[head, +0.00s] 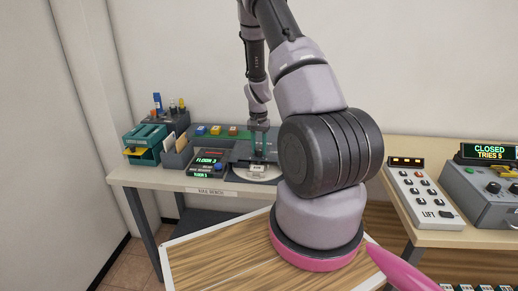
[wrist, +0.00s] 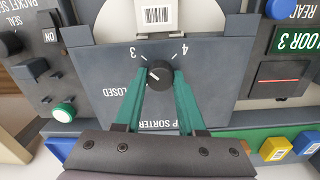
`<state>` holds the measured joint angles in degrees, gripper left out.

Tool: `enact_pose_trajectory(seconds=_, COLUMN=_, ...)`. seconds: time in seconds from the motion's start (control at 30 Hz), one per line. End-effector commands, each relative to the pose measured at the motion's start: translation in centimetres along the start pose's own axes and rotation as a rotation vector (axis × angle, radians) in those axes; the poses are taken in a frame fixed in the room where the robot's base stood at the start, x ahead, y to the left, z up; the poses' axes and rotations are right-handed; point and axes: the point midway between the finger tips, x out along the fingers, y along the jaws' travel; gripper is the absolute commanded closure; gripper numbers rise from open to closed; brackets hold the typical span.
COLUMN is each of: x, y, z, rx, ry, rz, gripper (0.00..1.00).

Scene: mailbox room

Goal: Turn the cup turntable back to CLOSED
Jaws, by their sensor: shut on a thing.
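The cup sorter's dark panel (wrist: 105,65) fills the middle of the wrist view, its lettering upside down: 3, 4, CLOSED and "P SORTER". A round black knob (wrist: 160,73) sits at its centre. The knob's short white mark lies on its left side, slanting toward the CLOSED lettering. My gripper (wrist: 160,77) has its two teal fingers shut on the knob, one on each side. The pale turntable disc (wrist: 95,31) shows beyond the panel, with a barcode label (wrist: 156,14) above the knob. In the head view, my gripper (head: 259,153) is over the disc (head: 247,178), partly hiding it.
A "FLOOR 3" reader (head: 208,160) stands left of the sorter on the bench (head: 150,175). On the right table are a lift keypad (head: 420,195) and a display reading CLOSED, TRIES 5 (head: 489,151).

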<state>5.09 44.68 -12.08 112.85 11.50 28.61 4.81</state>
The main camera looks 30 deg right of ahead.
Motion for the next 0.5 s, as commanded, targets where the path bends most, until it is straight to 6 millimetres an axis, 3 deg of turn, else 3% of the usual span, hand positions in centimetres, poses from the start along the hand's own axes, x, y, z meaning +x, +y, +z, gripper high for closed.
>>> enact_pose_trajectory(seconds=0.5, x=-0.07, y=-0.03, z=-0.03, rx=-0.115, ry=0.002, rz=-0.001, gripper=1.0)
